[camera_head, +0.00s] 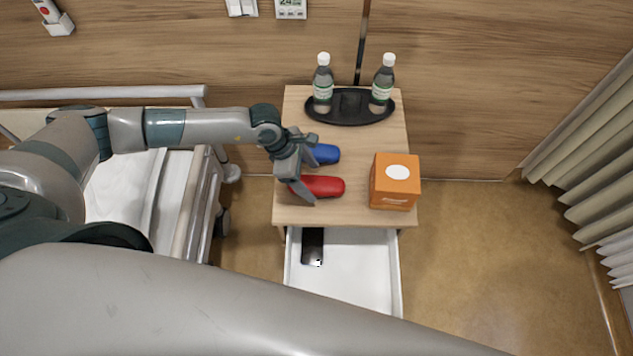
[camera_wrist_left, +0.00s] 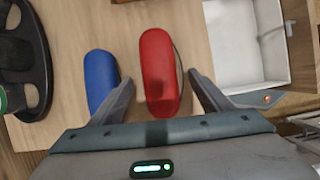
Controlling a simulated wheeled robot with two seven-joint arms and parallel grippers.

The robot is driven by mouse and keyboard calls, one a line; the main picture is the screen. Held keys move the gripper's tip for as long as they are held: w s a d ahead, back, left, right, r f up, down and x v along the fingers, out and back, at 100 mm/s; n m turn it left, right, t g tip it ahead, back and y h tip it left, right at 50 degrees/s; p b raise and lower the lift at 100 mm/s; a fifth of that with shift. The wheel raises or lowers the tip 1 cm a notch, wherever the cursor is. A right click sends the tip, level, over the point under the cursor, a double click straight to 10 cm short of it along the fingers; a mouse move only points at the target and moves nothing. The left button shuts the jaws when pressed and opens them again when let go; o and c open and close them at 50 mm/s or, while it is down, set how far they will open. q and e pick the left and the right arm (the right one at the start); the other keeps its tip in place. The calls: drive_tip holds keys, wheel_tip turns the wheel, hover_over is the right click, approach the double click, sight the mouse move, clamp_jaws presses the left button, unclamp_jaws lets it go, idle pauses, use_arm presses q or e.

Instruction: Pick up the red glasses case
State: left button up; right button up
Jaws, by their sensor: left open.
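The red glasses case (camera_head: 322,187) lies on the bedside table top, near its front edge, just in front of a blue case (camera_head: 325,154). My left gripper (camera_head: 309,168) is open over the left ends of the cases. In the left wrist view the red case (camera_wrist_left: 160,72) lies ahead between the two open fingers (camera_wrist_left: 158,88), with a gap on both sides. The blue case (camera_wrist_left: 101,82) is there to the left, partly behind the left finger. My right gripper is not in view.
An orange box (camera_head: 395,181) stands to the right of the cases. A black tray (camera_head: 351,118) with two bottles is at the back of the table. An open white drawer (camera_head: 345,285) below holds a dark phone (camera_head: 312,246). The bed (camera_head: 180,190) is at left.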

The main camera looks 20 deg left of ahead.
use_arm(q)
drive_tip(key=shift+p+x, duration=0.3)
drive_tip(key=shift+x, duration=1)
drive_tip(key=c, duration=1.2)
